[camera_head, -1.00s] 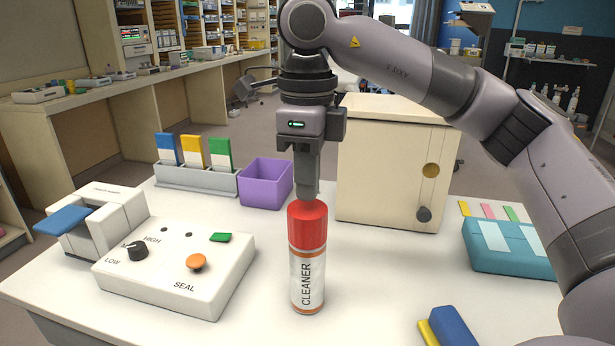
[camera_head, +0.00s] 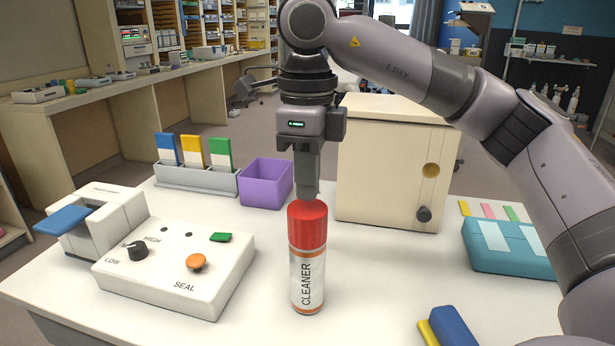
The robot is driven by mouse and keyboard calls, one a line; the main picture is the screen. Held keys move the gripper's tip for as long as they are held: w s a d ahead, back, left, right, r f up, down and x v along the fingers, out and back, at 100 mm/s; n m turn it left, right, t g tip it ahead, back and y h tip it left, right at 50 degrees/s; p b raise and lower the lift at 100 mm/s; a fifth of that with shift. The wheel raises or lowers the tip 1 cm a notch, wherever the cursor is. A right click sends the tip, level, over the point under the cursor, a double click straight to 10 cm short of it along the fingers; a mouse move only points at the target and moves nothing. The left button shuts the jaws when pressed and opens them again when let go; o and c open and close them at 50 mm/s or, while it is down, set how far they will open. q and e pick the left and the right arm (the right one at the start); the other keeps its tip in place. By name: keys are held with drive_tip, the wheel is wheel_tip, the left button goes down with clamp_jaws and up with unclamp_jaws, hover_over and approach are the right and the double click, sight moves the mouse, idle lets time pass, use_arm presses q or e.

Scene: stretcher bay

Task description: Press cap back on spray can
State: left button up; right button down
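The spray can (camera_head: 307,278) stands upright near the front middle of the white table, with "CLEANER" on its label. The red cap (camera_head: 307,226) sits on top of the can, and an orange band shows just below it. My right gripper (camera_head: 307,192) points straight down over the cap, its fingers together in one narrow column. The fingertips are at the cap's top and appear to touch it; their exact contact is hard to see. Nothing shows between the fingers. My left gripper is not in view.
A control box (camera_head: 178,262) with knobs and a sealer (camera_head: 105,215) stand to the left. A purple bin (camera_head: 266,184) and card rack (camera_head: 195,180) are behind. A cream cabinet (camera_head: 385,170) stands close behind the gripper. A teal case (camera_head: 512,255) and blue block (camera_head: 453,326) lie right.

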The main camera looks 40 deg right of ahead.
drive_tip(key=shift+f, duration=0.15)
drive_tip(key=shift+f+b, duration=0.65)
drive_tip(key=shift+f, duration=0.05)
drive_tip(key=shift+r, duration=0.15)
idle(0.4)
wheel_tip(320, 180, up, 8)
drive_tip(key=p, duration=0.7)
idle(0.5)
